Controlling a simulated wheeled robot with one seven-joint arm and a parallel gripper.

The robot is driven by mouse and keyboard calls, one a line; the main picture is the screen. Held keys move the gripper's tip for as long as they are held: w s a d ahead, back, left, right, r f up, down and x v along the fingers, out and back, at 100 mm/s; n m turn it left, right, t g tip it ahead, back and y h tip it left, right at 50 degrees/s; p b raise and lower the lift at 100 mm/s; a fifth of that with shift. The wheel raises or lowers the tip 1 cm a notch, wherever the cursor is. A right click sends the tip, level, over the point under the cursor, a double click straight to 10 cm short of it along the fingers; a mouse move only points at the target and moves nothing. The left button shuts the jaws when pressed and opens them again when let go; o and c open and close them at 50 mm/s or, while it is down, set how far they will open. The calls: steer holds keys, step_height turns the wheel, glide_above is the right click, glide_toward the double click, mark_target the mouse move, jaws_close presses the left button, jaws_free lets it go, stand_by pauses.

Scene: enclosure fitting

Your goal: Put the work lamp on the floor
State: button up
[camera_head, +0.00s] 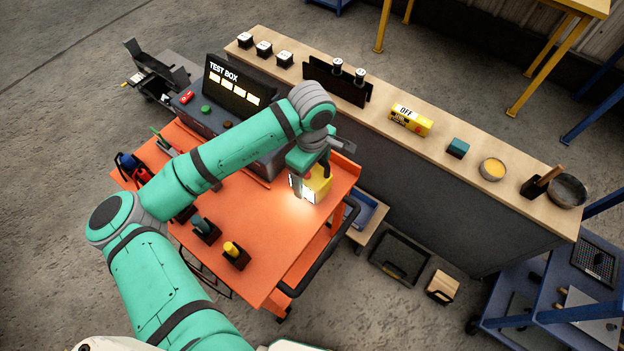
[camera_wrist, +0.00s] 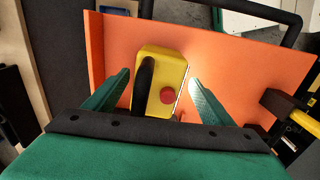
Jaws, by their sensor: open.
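The work lamp (camera_head: 318,184) is yellow, with a black handle and a red button, and its lit face throws a bright patch on the orange cart top (camera_head: 262,275). It stands near the cart's right end. In the wrist view the lamp (camera_wrist: 172,75) lies between the two green fingers of my gripper (camera_wrist: 158,92), with a gap on each side. My gripper is open above the lamp and does not hold it. In the head view my arm hides part of the lamp and the fingertips. Grey concrete floor (camera_head: 345,310) shows in front of the cart.
A test box (camera_head: 232,85) stands at the cart's back. Small holders (camera_head: 236,256) stand along its front. A long wooden-topped bench (camera_head: 385,95) runs behind. A black tray (camera_head: 400,258) and a wooden block (camera_head: 443,287) lie on the floor beside a blue cart (camera_head: 565,290).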

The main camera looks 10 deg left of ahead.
steer(key=shift+f, duration=0.85)
steer(key=c, duration=2)
steer(key=shift+o, duration=0.2)
steer(key=shift+r, duration=0.15)
